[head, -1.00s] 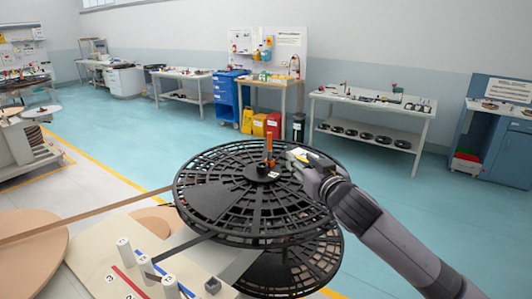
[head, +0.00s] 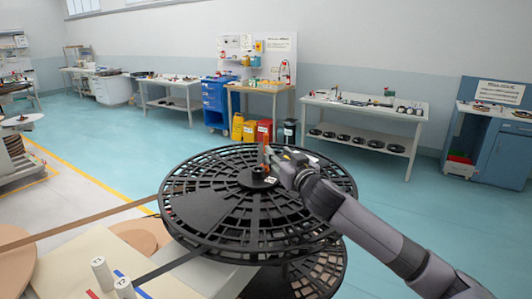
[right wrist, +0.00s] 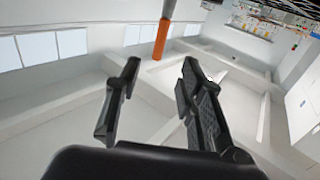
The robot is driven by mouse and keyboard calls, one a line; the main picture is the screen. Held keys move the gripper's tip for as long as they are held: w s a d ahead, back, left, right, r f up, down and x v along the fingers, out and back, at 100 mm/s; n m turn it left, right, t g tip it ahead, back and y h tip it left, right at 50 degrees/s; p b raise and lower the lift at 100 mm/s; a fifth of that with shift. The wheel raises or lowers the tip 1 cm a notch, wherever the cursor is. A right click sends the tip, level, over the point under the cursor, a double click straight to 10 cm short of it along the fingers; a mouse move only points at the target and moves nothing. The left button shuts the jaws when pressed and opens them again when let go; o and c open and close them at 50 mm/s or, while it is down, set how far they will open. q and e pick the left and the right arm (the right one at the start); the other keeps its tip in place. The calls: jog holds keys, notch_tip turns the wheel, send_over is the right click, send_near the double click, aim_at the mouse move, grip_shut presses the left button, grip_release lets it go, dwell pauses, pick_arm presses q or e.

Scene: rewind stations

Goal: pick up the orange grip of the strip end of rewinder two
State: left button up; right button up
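The slim upright orange grip (head: 262,154) stands by the hub of the large black spoked reel (head: 205,222). My right gripper (head: 273,160) is just to the right of the grip and partly overlaps it in the head view. In the right wrist view the orange grip (right wrist: 161,40), with a grey upper part, shows ahead of my open right gripper (right wrist: 158,75). It lines up with the gap between the two black fingers, apart from them. The foot of the grip is hidden in the head view. My left gripper is not in view.
A brown strip (head: 85,222) and a dark strip (head: 180,262) run toward the reel from the left. White numbered posts (head: 102,272) stand on a pale board at the lower left. A second black reel lies below. Workbenches (head: 365,108) line the far wall.

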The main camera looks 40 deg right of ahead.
aim_at(266, 144)
jog(key=p+x, duration=0.1)
jog(key=x, duration=0.4)
jog(key=shift+w+d+f+p, duration=0.1)
jog(key=shift+w+d+p, duration=0.05)
jog(key=shift+w+p, duration=0.25)
jog(key=shift+w+d+p, duration=0.2)
jog(key=shift+w+p, duration=0.25)
jog(key=shift+p, duration=0.15)
jog(key=p+x, duration=0.1)
jog(key=x, duration=0.2)
jog(key=shift+w+d+f+p, duration=0.15)
jog(key=shift+f+p, duration=0.1)
jog(key=shift+p, duration=0.1)
jog(key=shift+w+f, duration=0.15)
jog(key=shift+w, duration=0.25)
jog(key=shift+s, duration=0.1)
jog(key=shift+c, duration=0.5)
jog(key=shift+d, duration=0.1)
grip_shut()
